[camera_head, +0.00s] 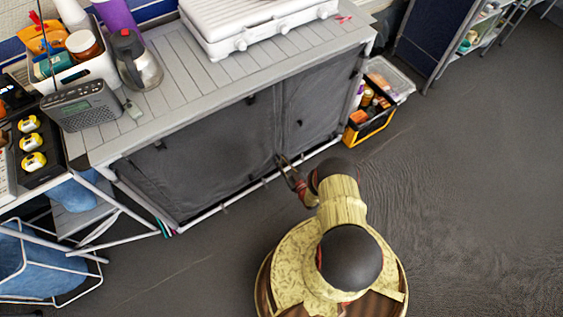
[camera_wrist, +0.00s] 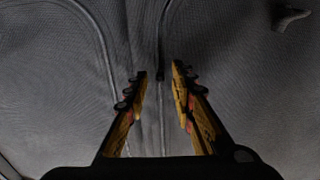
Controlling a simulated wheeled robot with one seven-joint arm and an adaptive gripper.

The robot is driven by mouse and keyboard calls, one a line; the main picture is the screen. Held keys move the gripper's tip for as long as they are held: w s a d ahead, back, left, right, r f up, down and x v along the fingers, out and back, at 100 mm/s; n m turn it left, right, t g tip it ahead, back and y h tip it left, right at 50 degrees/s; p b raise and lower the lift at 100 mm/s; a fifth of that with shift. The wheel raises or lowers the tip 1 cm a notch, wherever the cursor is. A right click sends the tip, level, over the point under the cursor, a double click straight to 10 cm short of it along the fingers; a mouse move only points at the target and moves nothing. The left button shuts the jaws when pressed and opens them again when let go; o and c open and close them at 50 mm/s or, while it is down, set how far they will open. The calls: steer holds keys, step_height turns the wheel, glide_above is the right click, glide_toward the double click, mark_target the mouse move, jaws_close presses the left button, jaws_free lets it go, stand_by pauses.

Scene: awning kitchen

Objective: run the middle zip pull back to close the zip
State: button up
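The grey fabric front of the kitchen stand (camera_head: 220,150) has a vertical middle seam at the divide between its two panels. In the wrist view the zip line (camera_wrist: 162,40) runs down the fabric (camera_wrist: 60,80). A small dark piece that looks like the zip pull (camera_wrist: 160,75) hangs on this line, between my fingertips. My gripper (camera_wrist: 159,72) is open, one finger on each side of the line; I cannot tell whether either touches the fabric. In the head view my gripper (camera_head: 290,162) is low at the front, near the bottom of the middle seam. The pull is not clear there.
A curved seam (camera_wrist: 98,30) and a dark tab (camera_wrist: 290,18) show on the fabric. A white bottom rail (camera_head: 250,187) runs below the front. A crate of bottles (camera_head: 368,128) stands at the stand's right end. The floor to the right (camera_head: 470,200) is clear.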

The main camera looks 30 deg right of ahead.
steer(key=s, duration=1.2)
steer(key=shift+d, duration=0.2)
steer(key=shift+a, duration=0.1)
